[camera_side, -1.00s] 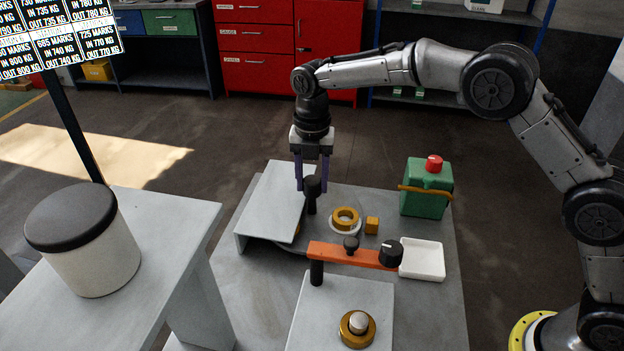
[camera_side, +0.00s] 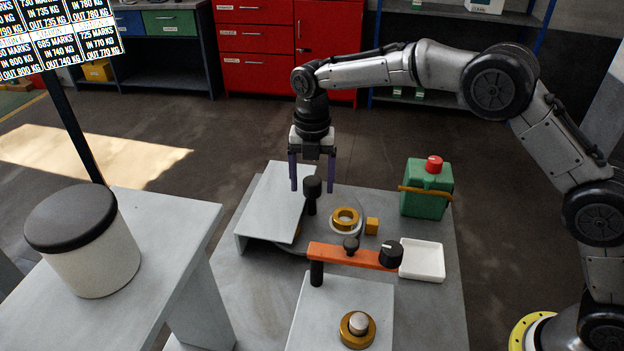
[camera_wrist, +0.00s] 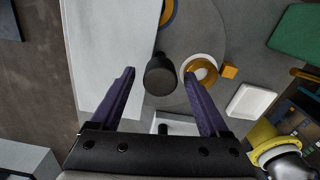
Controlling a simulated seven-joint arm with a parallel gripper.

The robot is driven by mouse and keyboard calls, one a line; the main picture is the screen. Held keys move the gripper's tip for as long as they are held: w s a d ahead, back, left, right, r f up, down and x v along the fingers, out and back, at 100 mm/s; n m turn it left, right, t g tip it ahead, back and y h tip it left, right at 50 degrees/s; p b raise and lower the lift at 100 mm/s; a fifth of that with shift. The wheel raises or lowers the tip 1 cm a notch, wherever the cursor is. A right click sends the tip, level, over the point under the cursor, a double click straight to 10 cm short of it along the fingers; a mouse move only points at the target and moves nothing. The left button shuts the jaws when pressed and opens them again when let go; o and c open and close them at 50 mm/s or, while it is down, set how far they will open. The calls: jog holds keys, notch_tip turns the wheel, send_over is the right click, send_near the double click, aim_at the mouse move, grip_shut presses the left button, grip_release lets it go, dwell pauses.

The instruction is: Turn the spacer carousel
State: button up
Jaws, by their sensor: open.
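The spacer carousel is a round grey disc (camera_side: 357,212), partly under a pale cover plate (camera_side: 272,205); it also shows in the wrist view (camera_wrist: 213,38). A black knob (camera_side: 312,186) on a post stands at the plate's right edge. My gripper (camera_side: 312,190) is open and points down at the knob. In the wrist view the knob (camera_wrist: 160,76) lies between my two purple fingers, with a gap on each side. I see no contact.
A white tray (camera_side: 422,260) and a green box with a red button (camera_side: 427,188) stand to the right. A brass ring around a peg (camera_side: 357,330) is at the front.

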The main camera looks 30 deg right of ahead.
notch_tip(320, 180, up, 14)
dwell(0.6)
jog(key=shift+f, duration=0.1)
dwell(0.7)
jog(key=s+a+f+m+t+h, duration=0.4)
jog(key=a+f+m+h, duration=0.1)
jog(key=a+h, duration=0.35)
jog(key=shift+y, duration=0.25)
jog(key=x, duration=1.3)
jog(key=shift+d+f, duration=0.1)
jog(key=shift+d, duration=0.15)
